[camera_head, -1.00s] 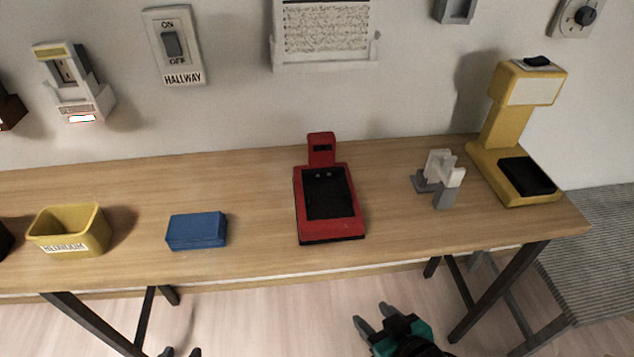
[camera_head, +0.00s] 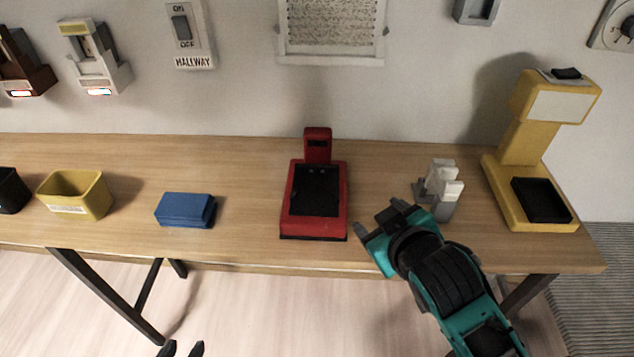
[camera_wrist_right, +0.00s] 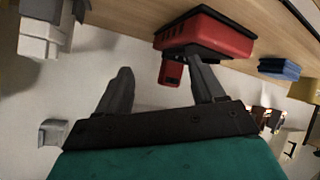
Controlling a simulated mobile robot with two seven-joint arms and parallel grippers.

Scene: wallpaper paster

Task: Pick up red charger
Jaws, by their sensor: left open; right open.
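The red charger (camera_head: 299,221), with a black recessed pad and a short upright post at its back, stands mid-table. My right gripper (camera_head: 380,215), teal with dark fingers, is open and empty just right of the charger's front right corner, over the table's front part in the picture. In the right wrist view, which looks upside down, the red charger (camera_wrist_right: 222,38) is beyond the open fingers, and one finger overlaps it. I cannot tell whether they touch. Only the dark fingertips of my left gripper (camera_head: 182,349) show at the bottom edge, apart and empty.
A grey-white stand (camera_head: 443,205) is close right of my right gripper, with a yellow device (camera_head: 497,190) further right. A blue block (camera_head: 184,210) and yellow bin (camera_head: 88,204) stand left. Bare tabletop (camera_head: 250,200) lies between block and charger. Fixtures hang on the wall.

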